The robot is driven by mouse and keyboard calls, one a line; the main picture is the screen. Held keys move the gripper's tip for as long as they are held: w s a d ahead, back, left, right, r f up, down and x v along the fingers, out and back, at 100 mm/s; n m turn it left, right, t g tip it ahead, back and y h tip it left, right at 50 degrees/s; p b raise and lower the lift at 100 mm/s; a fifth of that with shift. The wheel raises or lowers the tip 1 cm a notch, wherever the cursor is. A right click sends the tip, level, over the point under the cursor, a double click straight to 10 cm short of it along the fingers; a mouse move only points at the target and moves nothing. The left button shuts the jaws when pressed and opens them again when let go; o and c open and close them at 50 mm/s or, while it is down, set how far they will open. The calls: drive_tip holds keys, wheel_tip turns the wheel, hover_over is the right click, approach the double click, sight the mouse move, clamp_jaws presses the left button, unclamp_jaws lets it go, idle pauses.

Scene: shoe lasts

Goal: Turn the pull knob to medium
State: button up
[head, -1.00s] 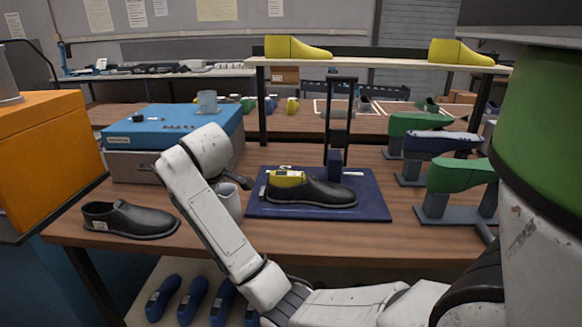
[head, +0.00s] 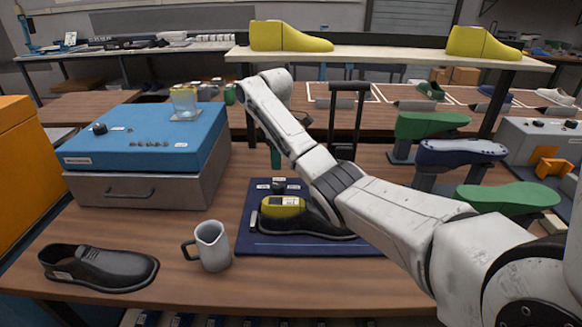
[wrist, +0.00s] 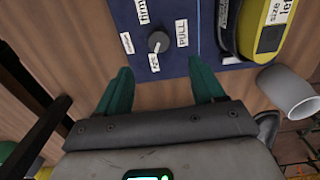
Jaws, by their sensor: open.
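The pull knob (wrist: 158,42) is a small dark round knob on the navy board (wrist: 205,12). Labels stand around it: "firm", "PULL", a small one on its left that seems to read "medium", and a lower one too small to read surely. A pale mark on the knob seems to point toward the lower label. In the head view the knob (head: 278,186) sits behind the yellow-topped shoe last. My gripper (wrist: 161,82) is open and empty, its green fingers apart and short of the knob. In the head view one green finger (head: 275,157) shows above the board's back.
A black shoe with a yellow block (head: 283,208) lies beside the knob. A grey mug (head: 211,246) and a loose shoe (head: 98,268) stand left. A blue-topped box (head: 150,140) is at the left back. Green and blue lasts (head: 460,152) stand right.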

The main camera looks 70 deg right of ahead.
sight(279, 185)
drive_tip(key=f, duration=1.1)
drive_tip(key=shift+s+d, duration=0.1)
drive_tip(key=shift+d, duration=0.1)
drive_tip(key=shift+r, duration=0.1)
drive_tip(key=c, duration=1.1)
drive_tip(key=shift+o, duration=0.2)
